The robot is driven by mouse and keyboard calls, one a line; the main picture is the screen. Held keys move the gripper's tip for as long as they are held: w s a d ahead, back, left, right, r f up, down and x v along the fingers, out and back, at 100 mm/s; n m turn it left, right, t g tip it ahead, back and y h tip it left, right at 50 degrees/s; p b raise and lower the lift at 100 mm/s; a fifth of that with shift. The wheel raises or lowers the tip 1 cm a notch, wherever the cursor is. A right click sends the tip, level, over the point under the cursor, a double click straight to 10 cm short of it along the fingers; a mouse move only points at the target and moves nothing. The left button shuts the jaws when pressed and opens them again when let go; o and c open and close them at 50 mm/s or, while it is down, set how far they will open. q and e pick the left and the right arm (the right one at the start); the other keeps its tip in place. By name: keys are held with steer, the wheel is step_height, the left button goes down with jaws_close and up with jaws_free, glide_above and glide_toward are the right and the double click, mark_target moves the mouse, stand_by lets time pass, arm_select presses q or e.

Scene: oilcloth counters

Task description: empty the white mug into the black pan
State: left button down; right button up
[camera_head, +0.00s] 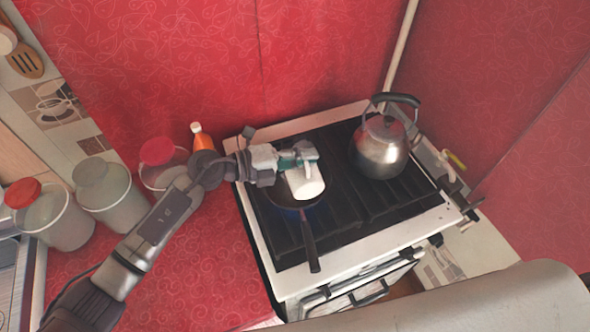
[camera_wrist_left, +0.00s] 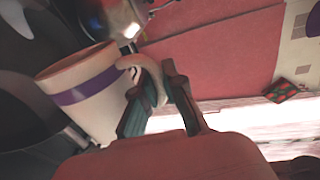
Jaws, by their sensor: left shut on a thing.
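The white mug (camera_head: 306,183) is in my left gripper (camera_head: 304,156), above the black pan on the stove. In the left wrist view the mug (camera_wrist_left: 88,88) shows a purple band, and the left gripper's fingers (camera_wrist_left: 155,88) are shut on its handle. The mug looks tilted; its contents are hidden. The black pan (camera_head: 270,207) sits on the left part of the stove, its handle (camera_head: 309,247) pointing toward the front edge. The mug hides much of the pan's inside. My right gripper is in neither view.
A steel kettle (camera_head: 380,146) stands on the stove (camera_head: 340,258) to the right of the mug. The red counter (camera_head: 205,275) in front of the jars is mostly clear.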

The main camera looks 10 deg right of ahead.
mark_target(312, 185)
arm_select(q)
steer(key=shift+s+f+m+b, duration=0.2)
steer(key=shift+s+m+b, duration=0.1)
steer(key=shift+b, duration=0.1)
steer(key=s+f+m, duration=0.1)
steer(key=s+m+t, duration=0.1)
steer(key=s, duration=0.1)
steer(key=s+f+m+b, duration=0.1)
steer(key=shift+s+d+f, duration=0.3)
steer(key=shift+s+r+m+t, duration=0.3)
steer(key=shift+s+m, duration=0.1)
steer(key=shift+m, duration=0.2)
steer(key=shift+s+d+f+m, duration=0.1)
steer(key=shift+s+f+m, duration=0.2)
steer(key=shift+m, duration=0.4)
steer(key=s+f+m+t+h+b, duration=0.1)
steer(key=s+f+m+t+b, duration=0.1)
steer(key=s+m+b, duration=0.5)
steer(key=shift+s+d+f+m+h, duration=0.25)
steer(key=shift+d+f+m, duration=0.2)
steer(key=shift+f+m, duration=0.45)
